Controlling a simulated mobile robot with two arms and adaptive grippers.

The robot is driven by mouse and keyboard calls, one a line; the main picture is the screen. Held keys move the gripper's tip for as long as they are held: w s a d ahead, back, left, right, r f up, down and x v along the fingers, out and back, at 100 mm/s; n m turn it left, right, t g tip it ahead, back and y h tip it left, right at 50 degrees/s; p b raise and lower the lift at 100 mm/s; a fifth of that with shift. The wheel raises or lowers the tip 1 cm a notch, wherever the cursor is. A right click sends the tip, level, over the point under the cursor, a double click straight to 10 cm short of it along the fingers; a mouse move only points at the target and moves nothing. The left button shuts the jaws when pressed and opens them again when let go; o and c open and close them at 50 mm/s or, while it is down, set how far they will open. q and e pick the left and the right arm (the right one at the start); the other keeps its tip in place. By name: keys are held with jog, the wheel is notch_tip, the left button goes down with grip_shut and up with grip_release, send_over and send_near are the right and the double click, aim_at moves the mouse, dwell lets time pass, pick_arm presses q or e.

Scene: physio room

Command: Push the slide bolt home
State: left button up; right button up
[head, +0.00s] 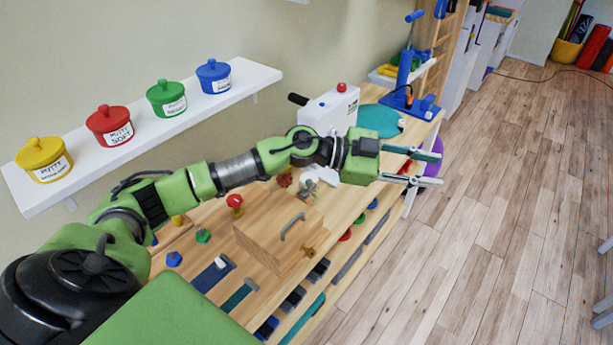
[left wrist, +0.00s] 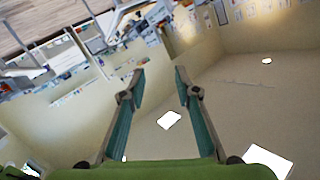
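My left gripper (head: 438,169) reaches over the right part of the wooden bench, its two fingers apart and empty. The left wrist view also shows my left gripper (left wrist: 160,72) open, with only distant wall between its fingers. A wooden box or board (head: 262,238) with a grey metal handle (head: 292,226) sits on the bench below my left arm. A small brass-coloured fitting (head: 308,250) is on its front right. I cannot tell for certain which fitting is the slide bolt; part of the bench is hidden by my arm. My right gripper is not in view.
A wall shelf (head: 235,98) holds putty pots. A white device (head: 325,112) and a teal disc (head: 378,120) stand behind my left gripper. A blue stand (head: 403,85) is at the far bench end. The wooden floor (head: 500,200) at right is clear.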

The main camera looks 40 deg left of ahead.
pick_arm(q)
jog(key=a+f+g+y, duration=0.3)
jog(key=a+f+y, duration=0.1)
jog(key=a, duration=0.7)
jog(key=n+g+y, duration=0.2)
jog(key=n+y, duration=0.4)
jog(key=y, duration=0.1)
send_near(309, 180)
jog(key=shift+h, duration=0.3)
jog(key=p+x, duration=0.3)
jog(key=x, duration=0.4)
jog(key=shift+a, duration=0.2)
jog(key=shift+w+d+f+p, duration=0.15)
jog(key=shift+f+p, duration=0.2)
jog(key=shift+f, duration=0.35)
grip_shut()
